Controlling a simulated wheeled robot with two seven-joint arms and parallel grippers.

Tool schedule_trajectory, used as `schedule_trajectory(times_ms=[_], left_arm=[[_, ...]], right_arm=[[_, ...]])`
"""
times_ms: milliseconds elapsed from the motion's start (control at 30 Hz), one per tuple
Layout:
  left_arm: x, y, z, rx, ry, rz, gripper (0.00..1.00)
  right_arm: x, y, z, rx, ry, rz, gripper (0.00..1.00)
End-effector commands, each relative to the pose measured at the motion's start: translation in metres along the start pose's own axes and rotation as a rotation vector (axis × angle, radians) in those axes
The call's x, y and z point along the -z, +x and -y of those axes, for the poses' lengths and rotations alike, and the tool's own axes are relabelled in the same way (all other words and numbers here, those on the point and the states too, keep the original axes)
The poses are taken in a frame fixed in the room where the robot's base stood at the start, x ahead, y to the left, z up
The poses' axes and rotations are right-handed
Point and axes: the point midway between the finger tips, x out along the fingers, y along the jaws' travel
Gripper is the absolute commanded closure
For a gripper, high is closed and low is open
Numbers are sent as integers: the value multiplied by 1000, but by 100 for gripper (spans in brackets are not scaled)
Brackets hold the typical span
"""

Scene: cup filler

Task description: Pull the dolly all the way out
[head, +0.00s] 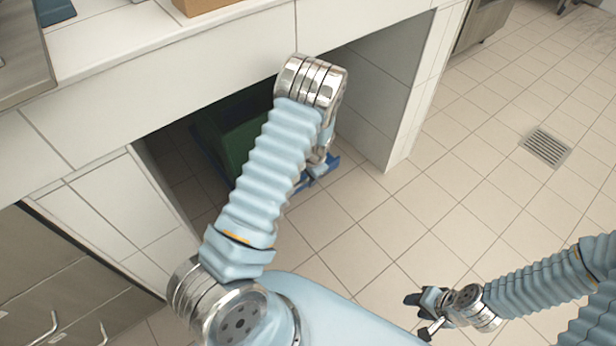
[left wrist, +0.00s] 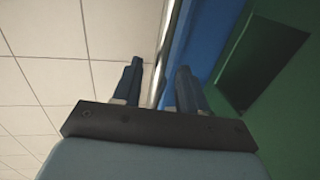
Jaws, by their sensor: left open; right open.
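The blue dolly (head: 331,164) stands on the floor in the recess under the counter, mostly hidden by shade and my left arm. A dark green crate (head: 236,140) rests on it. My left gripper (head: 318,170) is at the dolly's near right edge, pointing down. In the left wrist view its two open fingers (left wrist: 158,88) show on either side of a shiny metal bar (left wrist: 166,45) along the blue dolly side (left wrist: 203,40); I cannot tell whether they touch it. The crate's green wall (left wrist: 275,85) is at the right. My right gripper (head: 430,312) is open and empty, away from the dolly.
The white tiled counter (head: 180,75) overhangs the recess, with side walls (head: 385,85) left and right of it. A steel drawer unit (head: 60,285) stands at lower left. The tiled floor (head: 450,200) in front and to the right is clear, with a drain grate (head: 545,148).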

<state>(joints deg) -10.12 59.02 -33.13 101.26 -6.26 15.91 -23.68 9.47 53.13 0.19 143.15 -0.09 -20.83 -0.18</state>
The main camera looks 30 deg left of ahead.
Motion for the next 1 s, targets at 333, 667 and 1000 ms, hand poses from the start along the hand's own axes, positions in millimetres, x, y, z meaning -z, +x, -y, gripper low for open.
schedule_trajectory(times_ms=[333,667,1000], left_arm=[[0,7,-1,-1,0,0,58],[0,7,-1,-1,0,0,100],[0,7,-1,-1,1,1,100]], right_arm=[[0,0,0,0,1,0,57],[0,0,0,0,0,0,57],[0,1,0,0,0,0,57]])
